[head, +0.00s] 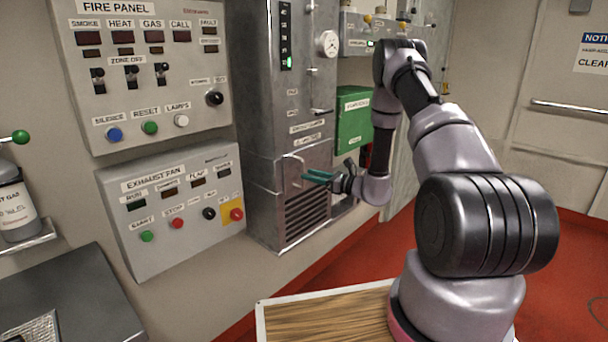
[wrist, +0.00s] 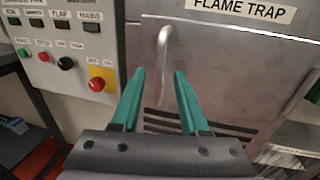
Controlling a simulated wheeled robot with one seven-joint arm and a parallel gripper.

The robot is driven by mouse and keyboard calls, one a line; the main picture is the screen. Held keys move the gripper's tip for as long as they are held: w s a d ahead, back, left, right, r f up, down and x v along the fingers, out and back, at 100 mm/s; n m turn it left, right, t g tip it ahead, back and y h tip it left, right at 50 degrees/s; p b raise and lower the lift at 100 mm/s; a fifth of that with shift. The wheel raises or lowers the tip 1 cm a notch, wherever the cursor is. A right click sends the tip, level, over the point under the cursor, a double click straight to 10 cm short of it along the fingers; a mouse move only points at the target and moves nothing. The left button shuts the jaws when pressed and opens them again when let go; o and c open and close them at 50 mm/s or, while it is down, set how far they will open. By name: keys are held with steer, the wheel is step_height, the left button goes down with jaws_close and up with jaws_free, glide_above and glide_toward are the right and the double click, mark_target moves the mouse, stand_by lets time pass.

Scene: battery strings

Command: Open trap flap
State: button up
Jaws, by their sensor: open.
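The trap flap (head: 316,160) is a grey metal panel low on the tall grey cabinet, and it looks closed. In the wrist view the flap (wrist: 225,75) carries a "FLAME TRAP" label above it and dark louvre slots below. A pale upright bar handle (wrist: 163,48) stands near the flap's left edge; it also shows in the head view (head: 293,164). My gripper (wrist: 158,78) has two teal fingers, spread apart and empty, pointing toward the handle. In the head view my gripper (head: 306,176) is just right of the handle. I cannot tell whether a finger touches it.
The exhaust fan box (head: 180,205) with buttons and a red knob on yellow is left of the cabinet. The fire panel (head: 145,70) hangs above it. A green box (head: 353,118) is right of the cabinet. Red floor (head: 560,265) lies open at right.

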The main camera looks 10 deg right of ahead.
mark_target(303, 187)
steer(key=shift+x, duration=1.8)
jaws_close()
